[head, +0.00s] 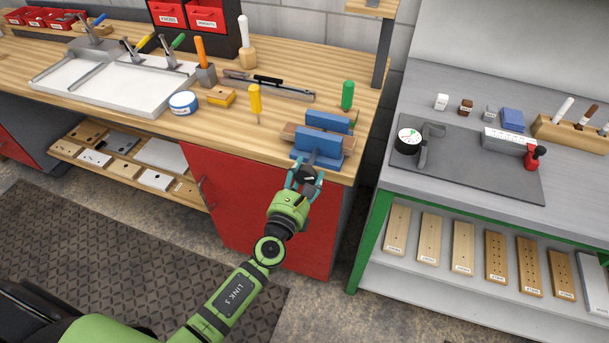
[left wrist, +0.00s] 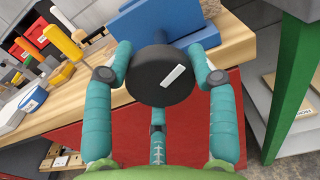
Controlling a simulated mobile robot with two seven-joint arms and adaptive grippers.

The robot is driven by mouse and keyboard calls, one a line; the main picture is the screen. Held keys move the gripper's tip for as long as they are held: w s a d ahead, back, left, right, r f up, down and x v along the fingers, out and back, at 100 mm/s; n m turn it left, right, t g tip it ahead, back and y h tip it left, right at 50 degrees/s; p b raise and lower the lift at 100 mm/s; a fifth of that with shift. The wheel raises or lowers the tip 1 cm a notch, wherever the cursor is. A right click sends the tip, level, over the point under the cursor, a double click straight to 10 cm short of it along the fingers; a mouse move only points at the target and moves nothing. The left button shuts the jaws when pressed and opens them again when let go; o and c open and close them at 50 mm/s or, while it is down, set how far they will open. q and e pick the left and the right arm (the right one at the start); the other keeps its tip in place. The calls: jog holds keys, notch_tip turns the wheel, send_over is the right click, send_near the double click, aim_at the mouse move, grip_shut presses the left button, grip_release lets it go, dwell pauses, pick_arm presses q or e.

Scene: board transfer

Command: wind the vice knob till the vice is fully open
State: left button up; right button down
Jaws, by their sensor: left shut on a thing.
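The blue vice (head: 318,147) sits at the front right corner of the wooden bench, with two blue jaws, the rear one (head: 327,122) and the front one, slightly apart. Its black round knob (head: 308,174) faces the front of the bench. In the left wrist view the knob (left wrist: 160,76) shows a white mark, tilted on its face. My left gripper (head: 306,181) is shut on the knob, with its teal fingers around the rim; it also shows in the left wrist view (left wrist: 163,70). My right gripper is in neither view.
A yellow-handled tool (head: 255,100) and a green-handled tool (head: 347,95) stand near the vice on the wooden bench (head: 215,132). A red cabinet door (head: 240,200) is below. A grey bench (head: 390,175) stands to the right across a gap.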

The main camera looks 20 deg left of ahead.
pick_arm(q)
jog(key=shift+s+f+n, duration=0.15)
jog(key=shift+f+n, duration=0.15)
jog(key=shift+f, duration=0.15)
jog(key=shift+d, duration=0.1)
jog(key=n+b, duration=0.1)
jog(key=n, duration=0.2)
jog(key=shift+f+n+b, duration=0.1)
jog(key=shift+n+b, duration=0.2)
jog(key=shift+b, duration=0.05)
jog(key=n+b, duration=0.1)
jog(key=n, duration=0.2)
jog(key=shift+d+n, duration=0.1)
jog(key=shift+n, duration=0.2)
jog(key=n+b, duration=0.1)
jog(key=n, duration=0.3)
jog(key=shift+r, duration=0.2)
jog(key=o, duration=1.1)
jog(key=shift+c, duration=0.2)
jog(key=shift+o, duration=0.4)
jog(key=shift+d+r, duration=0.1)
jog(key=shift+r, duration=0.05)
